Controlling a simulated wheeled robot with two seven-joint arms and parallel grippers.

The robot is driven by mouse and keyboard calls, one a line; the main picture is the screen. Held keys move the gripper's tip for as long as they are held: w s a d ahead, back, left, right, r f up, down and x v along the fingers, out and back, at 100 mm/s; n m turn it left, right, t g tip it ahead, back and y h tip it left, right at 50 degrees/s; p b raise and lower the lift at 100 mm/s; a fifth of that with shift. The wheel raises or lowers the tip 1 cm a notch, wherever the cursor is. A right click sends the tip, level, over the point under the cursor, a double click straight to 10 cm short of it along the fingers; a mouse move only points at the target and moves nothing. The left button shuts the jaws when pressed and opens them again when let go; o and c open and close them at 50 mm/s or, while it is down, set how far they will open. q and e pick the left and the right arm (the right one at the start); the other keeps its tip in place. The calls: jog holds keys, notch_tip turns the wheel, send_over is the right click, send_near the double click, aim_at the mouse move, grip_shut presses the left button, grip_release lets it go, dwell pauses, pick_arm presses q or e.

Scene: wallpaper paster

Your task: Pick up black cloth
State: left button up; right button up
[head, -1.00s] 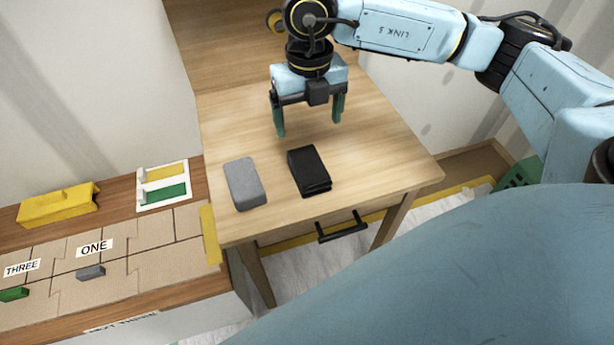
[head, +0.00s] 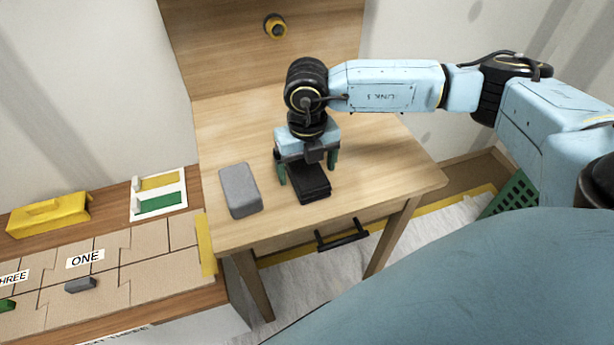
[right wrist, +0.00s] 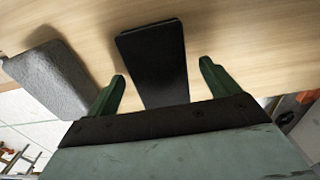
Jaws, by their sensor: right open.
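The black cloth (head: 309,183) is a folded dark block lying on the small wooden table. My right gripper (head: 308,174) is open and low over it, with one green finger on either side. In the right wrist view the black cloth (right wrist: 153,62) lies between the two open fingers (right wrist: 162,88), with a gap on each side. Its near end is hidden behind the gripper body. Whether the fingers reach the table top cannot be told. My left gripper is not in view.
A grey block-like cloth (head: 240,190) lies just left of the black one. The wooden table (head: 400,165) is clear on the right and has a black drawer handle (head: 342,235) in front. A workbench with yellow tool (head: 48,214) and cardboard panels (head: 110,262) stands on the left.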

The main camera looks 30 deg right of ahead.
aim_at(307, 170)
jog(key=shift+f, duration=0.5)
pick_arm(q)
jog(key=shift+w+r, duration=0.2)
pick_arm(e)
jog(key=c, duration=1.1)
jog(key=shift+o, duration=0.2)
jog(key=shift+r, duration=0.1)
